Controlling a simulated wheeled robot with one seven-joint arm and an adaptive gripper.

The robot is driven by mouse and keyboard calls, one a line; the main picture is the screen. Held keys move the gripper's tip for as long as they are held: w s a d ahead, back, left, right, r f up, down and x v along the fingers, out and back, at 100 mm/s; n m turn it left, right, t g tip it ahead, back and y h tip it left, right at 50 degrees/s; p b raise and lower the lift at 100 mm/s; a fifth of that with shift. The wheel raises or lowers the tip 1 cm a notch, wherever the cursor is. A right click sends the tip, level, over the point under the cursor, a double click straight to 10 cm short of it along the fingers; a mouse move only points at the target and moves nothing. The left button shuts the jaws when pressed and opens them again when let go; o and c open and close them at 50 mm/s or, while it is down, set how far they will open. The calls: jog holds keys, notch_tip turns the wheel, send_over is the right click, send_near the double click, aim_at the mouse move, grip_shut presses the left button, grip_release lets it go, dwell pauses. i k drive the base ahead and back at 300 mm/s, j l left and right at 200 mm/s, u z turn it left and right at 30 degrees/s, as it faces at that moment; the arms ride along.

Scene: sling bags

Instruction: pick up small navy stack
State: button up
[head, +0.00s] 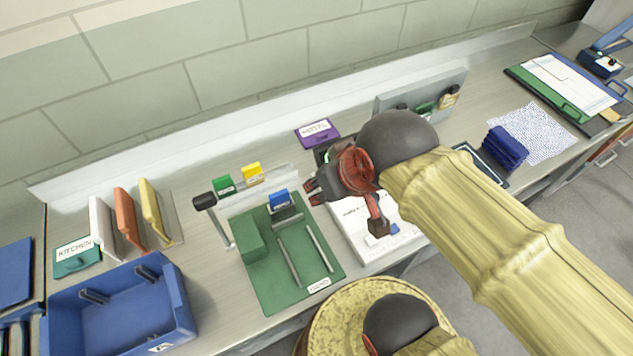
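The small navy stack (505,147) looks like folded dark blue cloth. It sits on the right part of the counter, at the edge of a white dotted sheet (540,133). My gripper (313,193) is over the middle of the counter, well to the left of the stack, pointing left. Its dark fingers with red marks are small here, and how far apart they are is unclear. I see nothing held in it. My arm crosses the picture below and left of the stack and does not cover it.
A dark-framed tray (482,163) lies just left of the stack. A grey upright holder (425,91) stands behind my arm. Clipboards (565,85) lie at the right. A green mat (262,270) and a blue bin (125,310) are at the left.

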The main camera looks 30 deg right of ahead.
aim_at(500, 144)
jog(key=z, duration=2.2)
jog(key=i+l, duration=0.1)
jog(key=l, duration=0.25)
jog(key=i+l, duration=0.15)
jog(key=l, duration=0.25)
jog(key=i+l, duration=0.1)
jog(key=l, duration=0.25)
jog(key=i+l, duration=0.1)
jog(key=l, duration=0.25)
jog(key=i+l, duration=0.15)
jog(key=l, duration=0.2)
jog(key=i+l, duration=0.1)
jog(key=l, duration=0.3)
jog(key=i+j, duration=0.1)
jog(key=j, duration=0.25)
jog(key=i+j, duration=0.1)
jog(key=j, duration=0.25)
jog(key=z, duration=0.05)
